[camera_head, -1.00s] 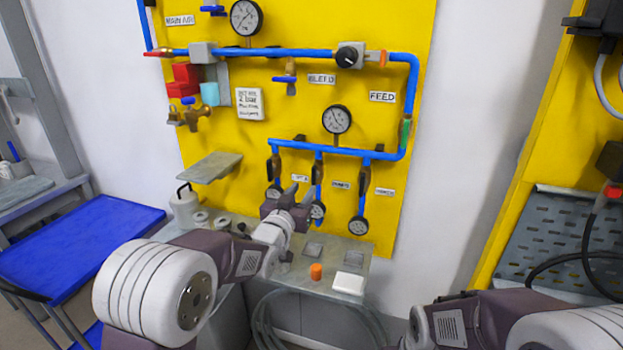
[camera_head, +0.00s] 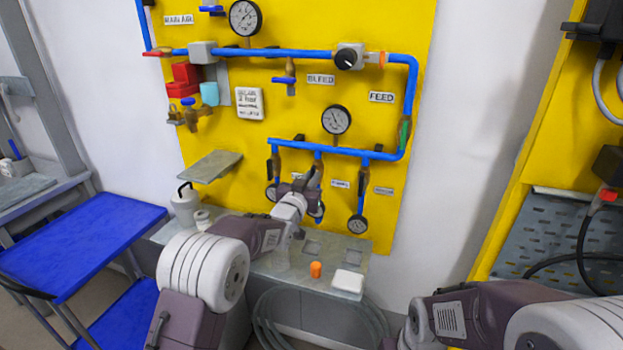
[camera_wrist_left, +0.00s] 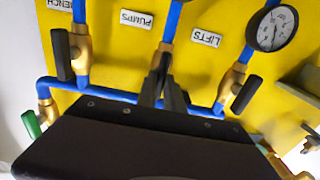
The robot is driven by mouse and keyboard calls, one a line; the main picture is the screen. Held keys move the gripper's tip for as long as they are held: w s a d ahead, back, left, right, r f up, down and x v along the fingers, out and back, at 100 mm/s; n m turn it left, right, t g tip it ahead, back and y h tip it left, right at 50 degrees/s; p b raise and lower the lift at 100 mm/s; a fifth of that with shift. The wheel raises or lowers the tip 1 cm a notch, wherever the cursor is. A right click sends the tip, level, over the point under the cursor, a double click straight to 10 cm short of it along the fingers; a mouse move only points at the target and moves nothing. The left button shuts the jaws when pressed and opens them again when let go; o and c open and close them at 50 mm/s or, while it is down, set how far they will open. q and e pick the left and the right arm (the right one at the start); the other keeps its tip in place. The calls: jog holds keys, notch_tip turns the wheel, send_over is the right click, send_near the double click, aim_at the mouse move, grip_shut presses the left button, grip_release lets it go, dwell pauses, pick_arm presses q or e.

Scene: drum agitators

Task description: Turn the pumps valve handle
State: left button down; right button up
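The pumps valve is the middle of three small valves under the lower blue pipe. Its brass body (camera_wrist_left: 165,49) shows beside the PUMPS label (camera_wrist_left: 136,19) in the left wrist view, which is upside down. Its dark handle is largely hidden among my fingers, so I cannot tell its angle. My left gripper (camera_wrist_left: 164,88) is at this valve, its two dark fingers close together by the handle; it also shows in the head view (camera_head: 311,181). I cannot make out whether the fingers are closed on the handle. My right arm shows at the lower right, but its gripper is not visible.
Neighbouring valves with dark handles (camera_wrist_left: 63,54) (camera_wrist_left: 246,93) flank the middle one. Round gauges (camera_head: 358,224) hang below. A grey shelf (camera_head: 210,166) juts from the yellow panel at left. The bench below holds an orange cap (camera_head: 316,269) and a white block (camera_head: 348,281).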

pick_arm(q)
jog(key=shift+s+d+f+m+b, duration=0.1)
jog(key=shift+f+m+b, duration=0.05)
jog(key=shift+m+b, duration=2.75)
jog(key=shift+w+d+f+m+b, duration=0.1)
jog(key=shift+d+m+b, duration=0.05)
jog(key=shift+m+b, duration=2.7)
jog(key=shift+s+d+f+m+b, duration=0.1)
jog(key=shift+f+m+b, duration=0.05)
jog(key=shift+m+b, duration=2.75)
jog(key=shift+m+p, duration=0.35)
jog(key=shift+m, duration=0.1)
jog(key=c, duration=1.5)
grip_release()
jog(key=shift+o, duration=0.2)
